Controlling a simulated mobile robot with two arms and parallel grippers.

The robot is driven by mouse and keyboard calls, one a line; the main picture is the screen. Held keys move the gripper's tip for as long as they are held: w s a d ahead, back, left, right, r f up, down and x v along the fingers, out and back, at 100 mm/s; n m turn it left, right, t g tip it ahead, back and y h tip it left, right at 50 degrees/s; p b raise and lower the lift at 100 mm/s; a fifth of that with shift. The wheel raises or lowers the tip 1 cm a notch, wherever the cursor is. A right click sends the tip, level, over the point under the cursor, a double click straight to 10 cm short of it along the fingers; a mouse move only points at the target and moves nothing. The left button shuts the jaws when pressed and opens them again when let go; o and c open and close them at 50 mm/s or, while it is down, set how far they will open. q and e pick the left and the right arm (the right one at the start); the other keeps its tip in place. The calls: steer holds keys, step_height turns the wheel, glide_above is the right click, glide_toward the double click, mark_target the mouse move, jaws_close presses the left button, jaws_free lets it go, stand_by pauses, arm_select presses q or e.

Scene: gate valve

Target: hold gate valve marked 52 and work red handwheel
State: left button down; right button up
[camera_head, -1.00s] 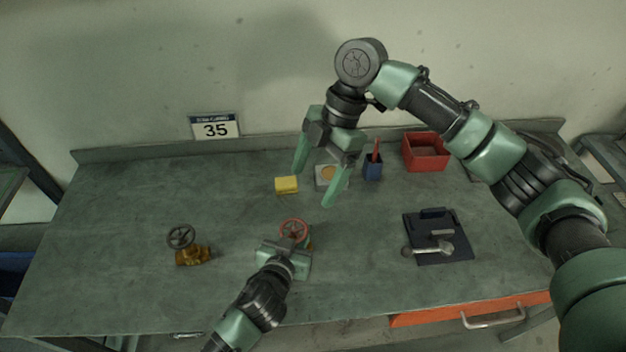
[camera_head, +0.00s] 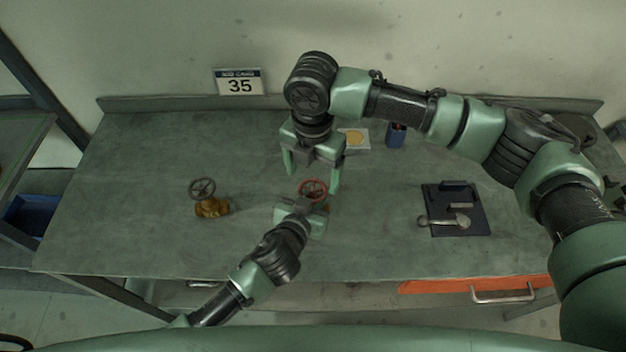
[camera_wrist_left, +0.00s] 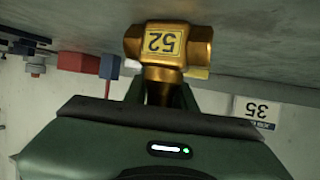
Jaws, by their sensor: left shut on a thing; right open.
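The brass gate valve with a yellow label reading 52 (camera_wrist_left: 168,45) appears upside down in the left wrist view. My left gripper (camera_head: 303,207) is shut on this valve, whose body is mostly hidden in the head view. The red handwheel (camera_head: 313,189) shows just beyond the left gripper. My right gripper (camera_head: 313,174) is open and points down over the red handwheel, one finger to its left and one near its right side. I cannot tell whether either finger touches the wheel.
A second brass valve (camera_head: 212,208) with a dark handwheel (camera_head: 202,188) stands to the left. A dark plate (camera_head: 455,212) with a metal lever lies to the right.

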mark_target(314, 188)
arm_select(q)
steer(key=shift+f, duration=0.25)
arm_select(e)
steer(key=shift+f, duration=1.75)
steer(key=c, duration=1.4)
steer(key=shift+o, duration=0.2)
steer(key=m, duration=0.4)
steer(key=shift+d+m, duration=0.1)
steer(key=shift+m, duration=0.2)
steer(key=o, duration=1.4)
steer(key=shift+c, duration=0.2)
